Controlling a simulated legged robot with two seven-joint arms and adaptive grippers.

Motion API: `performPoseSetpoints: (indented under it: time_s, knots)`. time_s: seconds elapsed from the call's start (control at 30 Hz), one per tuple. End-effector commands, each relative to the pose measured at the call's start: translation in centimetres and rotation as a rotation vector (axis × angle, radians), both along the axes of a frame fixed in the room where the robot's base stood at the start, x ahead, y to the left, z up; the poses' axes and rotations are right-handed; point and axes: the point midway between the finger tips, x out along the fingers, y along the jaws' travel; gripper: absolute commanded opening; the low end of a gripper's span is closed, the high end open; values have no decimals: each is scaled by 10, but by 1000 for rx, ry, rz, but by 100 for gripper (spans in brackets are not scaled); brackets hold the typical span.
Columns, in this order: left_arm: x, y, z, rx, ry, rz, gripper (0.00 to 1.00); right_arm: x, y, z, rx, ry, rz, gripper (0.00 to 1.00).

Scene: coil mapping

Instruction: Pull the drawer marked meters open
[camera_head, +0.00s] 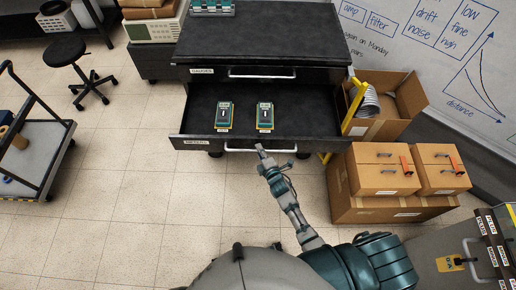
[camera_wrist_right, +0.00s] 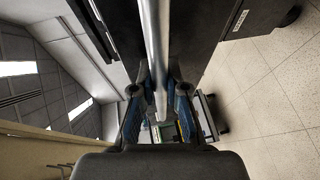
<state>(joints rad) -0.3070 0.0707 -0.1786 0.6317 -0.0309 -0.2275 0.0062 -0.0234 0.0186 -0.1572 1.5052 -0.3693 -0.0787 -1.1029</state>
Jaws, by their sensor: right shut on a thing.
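The drawer marked meters (camera_head: 300,112) stands pulled out from the black cabinet, its label at the left of its front. Two yellow-edged meters, a left one (camera_head: 224,116) and a right one (camera_head: 265,116), stand inside it. My right gripper (camera_head: 262,150) is at the silver drawer handle (camera_head: 238,150), near the handle's middle to right part. In the right wrist view the handle bar (camera_wrist_right: 156,45) runs between the two fingers (camera_wrist_right: 158,100), and the gripper is shut on it. My left gripper is not in view.
The drawer marked gauges (camera_head: 215,72), above, is closed. Cardboard boxes (camera_head: 375,170) and a yellow frame (camera_head: 355,105) stand close to the right of the drawer. A stool (camera_head: 66,50) and a cart (camera_head: 30,155) are at the left. The floor in front is clear.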

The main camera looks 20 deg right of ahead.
Motion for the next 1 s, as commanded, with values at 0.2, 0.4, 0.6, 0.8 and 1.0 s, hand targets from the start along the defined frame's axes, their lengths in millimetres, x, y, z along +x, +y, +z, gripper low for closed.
performPoseSetpoints:
  time_s: [0.2,0.4,0.6,0.8,1.0]
  knots:
    - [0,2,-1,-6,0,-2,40,-1,-9,-6,-10,14,-14,23]
    - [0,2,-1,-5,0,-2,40,0,-5,-3,-7,8,-10,39]
    - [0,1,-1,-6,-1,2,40,-1,0,-1,-9,5,-8,39]
    - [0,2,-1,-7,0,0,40,-24,-3,2,-9,7,-8,39]
    - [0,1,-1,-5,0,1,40,-69,-13,9,-8,8,-8,39]
